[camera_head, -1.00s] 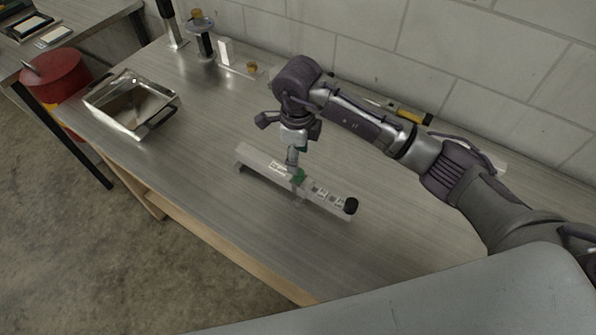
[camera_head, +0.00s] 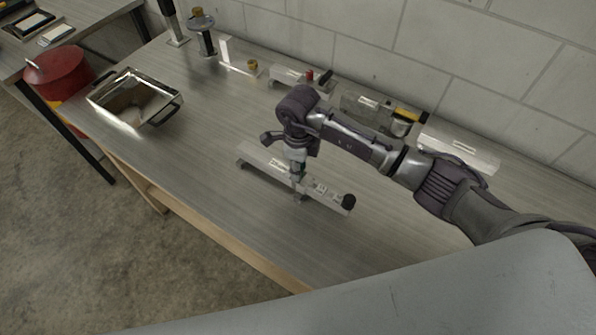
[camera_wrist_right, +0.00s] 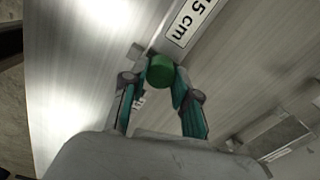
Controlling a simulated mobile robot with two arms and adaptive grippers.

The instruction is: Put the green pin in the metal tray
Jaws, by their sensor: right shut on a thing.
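The green pin (camera_wrist_right: 161,71) shows in the right wrist view between the two fingertips of my right gripper (camera_wrist_right: 158,82). In the head view the right gripper (camera_head: 299,176) is over the middle of a long grey rail (camera_head: 262,161) with labels and a black knob at its right end. The gripper is shut on the pin. The pin is mostly hidden in the head view, and I cannot tell whether its lower end is still in the rail. The metal tray (camera_head: 103,98), a shiny open box with dark handles, stands at the left of the bench. My left gripper is not in view.
Along the wall stand a round-topped stand (camera_head: 203,35), a small bracket (camera_head: 238,66), a block with a yellow-and-black tool (camera_head: 407,114) and a white block (camera_head: 459,149). A red drum (camera_head: 60,76) is beside the bench. The bench between rail and tray is clear.

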